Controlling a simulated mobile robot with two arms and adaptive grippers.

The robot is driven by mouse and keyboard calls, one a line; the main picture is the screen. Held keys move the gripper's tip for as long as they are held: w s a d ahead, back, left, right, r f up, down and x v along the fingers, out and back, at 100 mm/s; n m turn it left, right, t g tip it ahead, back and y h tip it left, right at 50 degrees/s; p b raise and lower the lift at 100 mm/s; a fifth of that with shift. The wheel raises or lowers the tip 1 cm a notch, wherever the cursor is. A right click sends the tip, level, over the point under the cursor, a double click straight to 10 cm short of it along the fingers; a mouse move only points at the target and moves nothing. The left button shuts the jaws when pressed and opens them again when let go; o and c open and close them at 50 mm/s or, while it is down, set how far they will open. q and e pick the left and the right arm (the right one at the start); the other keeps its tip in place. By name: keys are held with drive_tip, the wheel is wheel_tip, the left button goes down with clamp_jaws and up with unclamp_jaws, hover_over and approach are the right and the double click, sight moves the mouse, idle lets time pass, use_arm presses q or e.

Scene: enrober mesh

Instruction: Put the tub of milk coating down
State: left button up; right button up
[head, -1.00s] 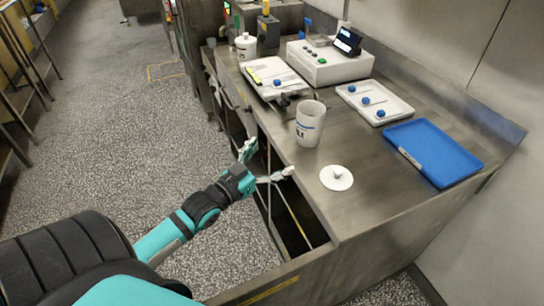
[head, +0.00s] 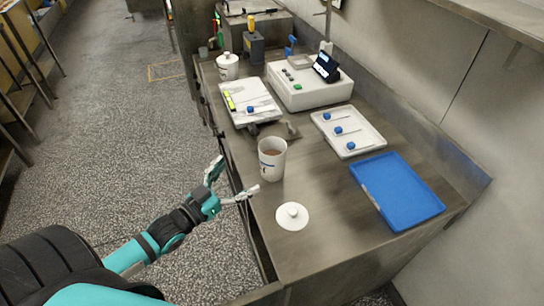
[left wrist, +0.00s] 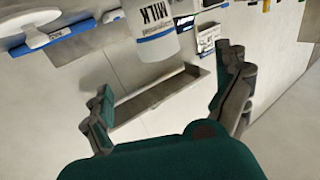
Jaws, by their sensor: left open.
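The tub of milk coating (head: 272,159) is a white open tub with brown contents. It stands upright on the steel bench near the front edge. In the left wrist view the tub (left wrist: 155,28) shows its MILK label and a blue band, beyond the fingers. My left gripper (head: 229,184) is open and empty, just off the bench's front edge and left of the tub, apart from it. The left wrist view shows its two fingers (left wrist: 168,100) spread wide with nothing between them. A white lid with a knob (head: 292,216) lies on the bench in front of the tub. My right gripper is not in view.
A blue tray (head: 430,209) lies at the right of the bench. A white tray (head: 367,147) with blue-ended tools lies behind it. A white device (head: 300,92), a clipboard (head: 250,101) and a lidded tub (head: 228,67) stand farther back. Bare steel surrounds the lid.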

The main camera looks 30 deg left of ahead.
sight(262, 156)
use_arm(q)
drive_tip(key=p+x, duration=0.1)
drive_tip(key=x, duration=0.5)
drive_tip(key=shift+r, duration=0.1)
drive_tip(key=x, duration=0.2)
drive_tip(key=shift+w+d+p, duration=0.15)
drive_tip(key=shift+w+p, duration=0.15)
drive_tip(key=shift+w, duration=0.25)
drive_tip(key=x, duration=0.1)
drive_tip(key=p+x, duration=0.1)
drive_tip(key=x, duration=0.2)
drive_tip(key=shift+w+d+f+p, duration=0.3)
drive_tip(key=shift+w+p, duration=0.05)
drive_tip(key=shift+p, duration=0.05)
drive_tip(key=shift+s, duration=0.1)
drive_tip(key=shift+c, duration=0.8)
drive_tip(key=c, duration=1.4)
drive_tip(key=shift+c, duration=0.9)
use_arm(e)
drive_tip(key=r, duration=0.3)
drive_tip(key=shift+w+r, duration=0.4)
